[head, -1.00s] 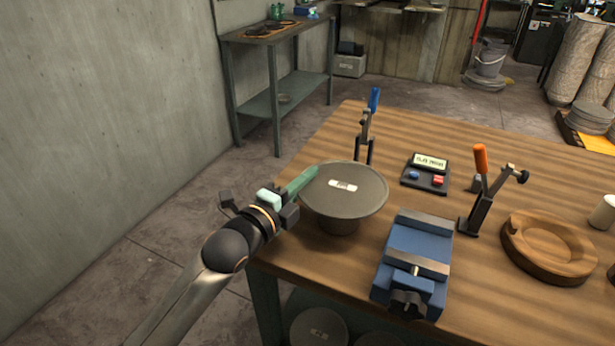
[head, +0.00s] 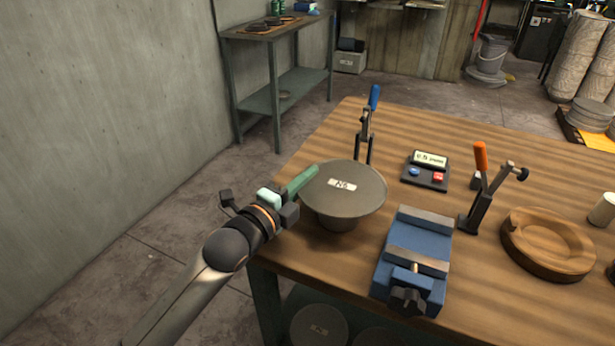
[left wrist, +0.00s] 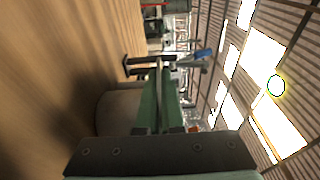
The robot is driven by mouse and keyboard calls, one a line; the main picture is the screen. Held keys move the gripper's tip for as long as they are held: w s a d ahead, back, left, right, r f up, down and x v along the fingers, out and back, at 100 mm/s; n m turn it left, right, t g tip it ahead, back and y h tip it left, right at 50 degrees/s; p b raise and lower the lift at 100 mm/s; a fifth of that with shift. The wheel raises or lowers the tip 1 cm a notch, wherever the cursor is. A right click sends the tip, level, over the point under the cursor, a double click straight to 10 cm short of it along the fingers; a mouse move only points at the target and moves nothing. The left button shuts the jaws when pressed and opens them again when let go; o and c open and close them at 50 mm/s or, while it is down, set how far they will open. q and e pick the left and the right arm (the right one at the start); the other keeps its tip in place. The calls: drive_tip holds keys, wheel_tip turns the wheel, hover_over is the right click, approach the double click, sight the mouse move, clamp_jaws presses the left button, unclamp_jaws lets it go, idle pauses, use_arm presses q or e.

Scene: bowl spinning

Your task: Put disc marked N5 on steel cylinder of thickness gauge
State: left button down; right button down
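The grey round disc (head: 360,200) carries a white label that appears to read N5. It lies about level on a narrower grey cylinder (head: 336,223) at the table's left edge; the disc hides the cylinder's top, so I cannot see full contact. My left gripper (head: 303,182) is at the disc's left rim, its green fingers shut on the rim. In the left wrist view the green fingers (left wrist: 161,100) lie close together, with the cylinder's side (left wrist: 118,108) beside them. A small display box (head: 427,171) with a blue and a red button stands behind. My right gripper is out of view.
A blue vise (head: 414,262) stands close to the right of the cylinder. A blue-handled clamp (head: 366,128) is behind the disc. Another disc (head: 319,327) lies below the table.

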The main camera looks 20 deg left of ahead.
use_arm(q)
drive_tip(key=shift+f, duration=0.25)
idle(0.7)
drive_tip(key=c, duration=1)
unclamp_jaws()
drive_tip(key=shift+s+a+p, duration=0.2)
drive_tip(key=shift+a, duration=1.55)
drive_tip(key=shift+s+a+p, duration=0.15)
drive_tip(key=shift+a+p, duration=0.05)
drive_tip(key=shift+a, duration=1.55)
drive_tip(key=v, duration=1.2)
drive_tip(key=shift+s, duration=0.3)
